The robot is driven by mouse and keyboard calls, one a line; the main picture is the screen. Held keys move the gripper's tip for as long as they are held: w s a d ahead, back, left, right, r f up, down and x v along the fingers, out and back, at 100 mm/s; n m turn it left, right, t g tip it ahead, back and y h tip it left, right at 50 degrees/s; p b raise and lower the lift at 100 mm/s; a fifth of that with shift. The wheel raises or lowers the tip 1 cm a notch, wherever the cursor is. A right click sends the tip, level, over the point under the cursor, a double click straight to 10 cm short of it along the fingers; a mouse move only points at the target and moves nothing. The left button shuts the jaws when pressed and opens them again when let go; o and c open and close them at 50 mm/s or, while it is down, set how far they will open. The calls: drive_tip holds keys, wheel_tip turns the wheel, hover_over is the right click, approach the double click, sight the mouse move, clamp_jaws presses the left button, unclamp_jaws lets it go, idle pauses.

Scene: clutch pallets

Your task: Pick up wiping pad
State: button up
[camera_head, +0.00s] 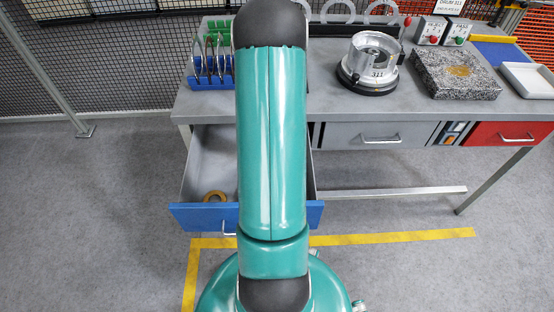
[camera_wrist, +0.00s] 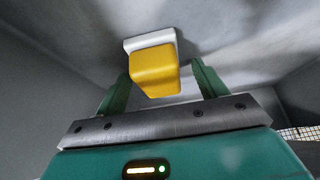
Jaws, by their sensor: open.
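The wiping pad appears to be the yellow block with a pale grey-white layer (camera_wrist: 155,70) in the wrist view. It lies on a grey surface between grey walls, which look like the inside of the open drawer (camera_head: 187,217). My gripper (camera_wrist: 162,70) is open, with one green finger to each side of the yellow block. The block shows between and beyond the fingers; I cannot tell whether they touch it. In the head view my arm hides both the gripper and the pad.
A brownish ring (camera_head: 215,196) lies in the drawer. The workbench (camera_head: 310,98) above carries a blue rack (camera_head: 208,82) of discs, a metal drum (camera_head: 372,62), a granite slab (camera_head: 457,75) and a white tray (camera_head: 528,80). A closed red drawer (camera_head: 507,134) is at right. Yellow tape marks the floor.

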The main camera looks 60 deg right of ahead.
drive_tip(key=c, duration=1.1)
drive_tip(key=shift+r, duration=0.15)
